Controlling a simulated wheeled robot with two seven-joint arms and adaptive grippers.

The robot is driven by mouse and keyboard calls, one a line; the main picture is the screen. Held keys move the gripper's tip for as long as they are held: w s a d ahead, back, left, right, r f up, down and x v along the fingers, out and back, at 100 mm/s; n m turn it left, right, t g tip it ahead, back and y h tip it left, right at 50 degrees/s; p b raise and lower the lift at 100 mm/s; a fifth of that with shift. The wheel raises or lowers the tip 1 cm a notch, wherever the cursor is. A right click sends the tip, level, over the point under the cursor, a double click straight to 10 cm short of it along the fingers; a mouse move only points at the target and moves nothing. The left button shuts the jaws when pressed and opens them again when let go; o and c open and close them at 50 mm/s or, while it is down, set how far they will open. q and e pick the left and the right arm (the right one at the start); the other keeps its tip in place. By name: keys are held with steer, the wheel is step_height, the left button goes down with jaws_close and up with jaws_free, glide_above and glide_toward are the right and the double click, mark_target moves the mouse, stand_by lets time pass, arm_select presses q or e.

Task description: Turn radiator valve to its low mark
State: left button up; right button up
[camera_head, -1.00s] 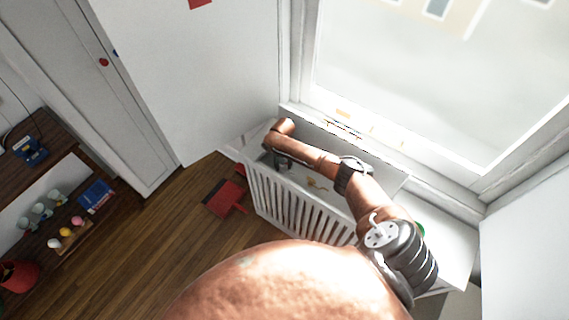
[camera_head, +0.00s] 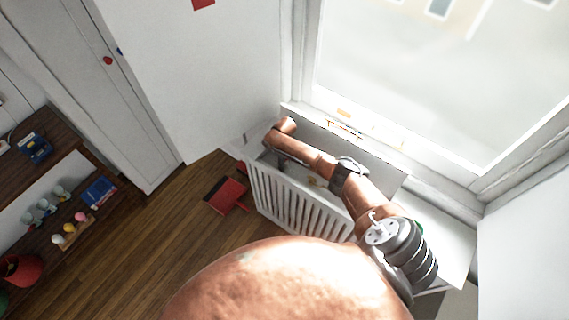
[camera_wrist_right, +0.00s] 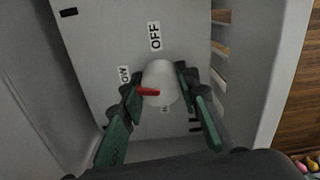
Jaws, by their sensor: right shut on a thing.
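The radiator valve is a white round knob (camera_wrist_right: 161,82) with a red pointer (camera_wrist_right: 148,92), seen in the right wrist view. The pointer points left, a little below the partly hidden LOW label (camera_wrist_right: 123,75). The OFF label (camera_wrist_right: 154,36) is above the knob; another label below it is mostly hidden. My right gripper (camera_wrist_right: 158,86) is shut on the knob, with one green-and-black finger on each side. In the head view the right gripper (camera_head: 282,161) is a small dark shape inside the radiator cover, mostly hidden by my arm. My left gripper is out of view.
The slatted white radiator cover (camera_head: 293,208) surrounds the gripper, below the window. A red dustpan (camera_head: 226,196) lies on the wooden floor beside it. A shelf with cups and a blue box (camera_head: 99,191) stands at the left.

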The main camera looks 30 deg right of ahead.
mark_target(285, 162)
steer(key=shift+n, duration=0.8)
steer(key=o, duration=1.2)
steer(key=shift+c, duration=0.2)
step_height(285, 162, up, 12)
